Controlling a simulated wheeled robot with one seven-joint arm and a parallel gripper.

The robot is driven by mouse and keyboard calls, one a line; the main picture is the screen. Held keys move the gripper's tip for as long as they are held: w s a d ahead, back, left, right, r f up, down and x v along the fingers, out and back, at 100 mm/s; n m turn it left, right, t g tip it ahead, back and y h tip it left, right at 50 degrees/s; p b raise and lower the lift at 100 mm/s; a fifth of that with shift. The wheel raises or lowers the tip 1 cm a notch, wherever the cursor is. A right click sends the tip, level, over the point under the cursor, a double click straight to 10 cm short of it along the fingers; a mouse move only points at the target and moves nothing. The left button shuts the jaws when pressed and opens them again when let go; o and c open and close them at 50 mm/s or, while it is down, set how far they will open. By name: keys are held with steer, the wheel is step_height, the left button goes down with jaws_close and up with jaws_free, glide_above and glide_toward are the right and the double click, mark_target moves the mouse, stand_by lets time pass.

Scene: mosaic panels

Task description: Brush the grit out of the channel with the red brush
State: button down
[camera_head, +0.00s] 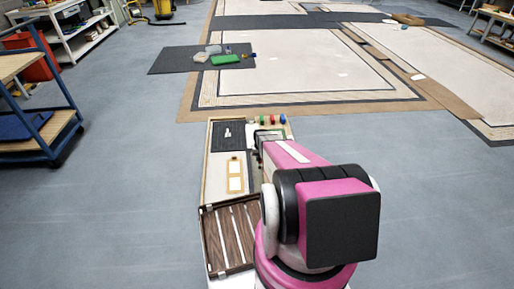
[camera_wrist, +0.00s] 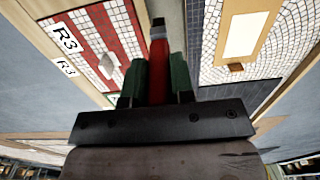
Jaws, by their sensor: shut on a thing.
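In the wrist view my gripper (camera_wrist: 158,72) is shut on the red brush (camera_wrist: 157,46), its green fingers on either side of the handle. The brush points away from the gripper, and its dark far end lies over the grey channel (camera_wrist: 173,10). The channel runs between a red-and-white mosaic panel (camera_wrist: 98,35) marked R3 and a white mosaic panel (camera_wrist: 287,25). I cannot make out any grit, nor whether the brush touches the channel floor. In the head view my arm hides most of the gripper and the channel.
In the head view, red, green and blue items stand at the bench's far end, beside a dark mat (camera_head: 229,136). A slatted wooden tray (camera_head: 229,236) is nearer. A blue-framed cart (camera_head: 50,110) stands left; open floor lies between.

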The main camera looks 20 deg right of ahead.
mark_target(260, 167)
steer(key=shift+f, duration=4.05)
steer(key=shift+f, duration=0.5)
steer(key=shift+w, duration=0.1)
steer(key=shift+w+d, duration=0.2)
steer(key=shift+w, duration=0.65)
steer(key=shift+w+d, duration=0.15)
steer(key=shift+w, duration=0.75)
steer(key=shift+w+d, duration=0.2)
steer(key=shift+w, duration=0.65)
steer(key=shift+w, duration=0.1)
steer(key=shift+w+d, duration=0.15)
steer(key=shift+w, duration=0.6)
step_height(260, 167, up, 5)
steer(key=shift+r, duration=0.1)
